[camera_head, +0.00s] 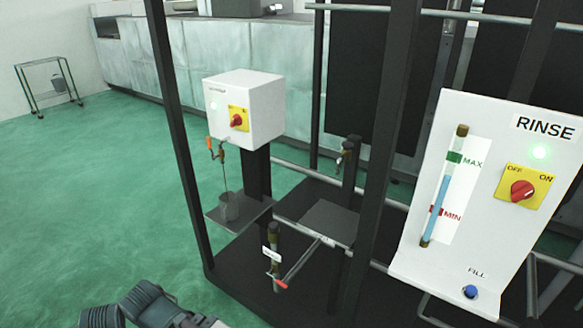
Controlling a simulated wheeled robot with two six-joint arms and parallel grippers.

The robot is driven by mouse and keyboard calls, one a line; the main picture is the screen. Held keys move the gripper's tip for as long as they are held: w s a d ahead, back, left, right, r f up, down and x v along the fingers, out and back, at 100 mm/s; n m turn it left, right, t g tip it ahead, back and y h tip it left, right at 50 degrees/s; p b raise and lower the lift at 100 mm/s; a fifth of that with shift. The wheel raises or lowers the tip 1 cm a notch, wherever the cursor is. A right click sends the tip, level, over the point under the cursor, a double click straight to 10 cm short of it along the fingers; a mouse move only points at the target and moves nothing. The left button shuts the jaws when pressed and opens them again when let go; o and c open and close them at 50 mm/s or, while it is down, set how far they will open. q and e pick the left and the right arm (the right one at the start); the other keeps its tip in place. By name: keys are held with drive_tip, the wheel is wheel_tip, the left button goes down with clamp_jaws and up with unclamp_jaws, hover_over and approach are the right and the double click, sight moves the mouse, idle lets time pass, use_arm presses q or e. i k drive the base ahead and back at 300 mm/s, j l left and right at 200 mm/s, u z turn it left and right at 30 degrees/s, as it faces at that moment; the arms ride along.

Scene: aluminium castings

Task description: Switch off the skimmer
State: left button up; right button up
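The skimmer is a white box (243,106) on a dark post, left of the middle, with a small blurred label at its top. Part of an arm of mine shows at the bottom left, well below and apart from the box.
A RINSE panel (483,190) at the right has its own lit green lamp, red OFF/ON switch (523,190), level tube and blue FILL button (470,292). Dark frame posts (178,130) stand beside the skimmer. An orange-handled valve (209,147) hangs below it.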

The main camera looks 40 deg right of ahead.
sight(237, 119)
drive_tip(key=z, duration=1.05)
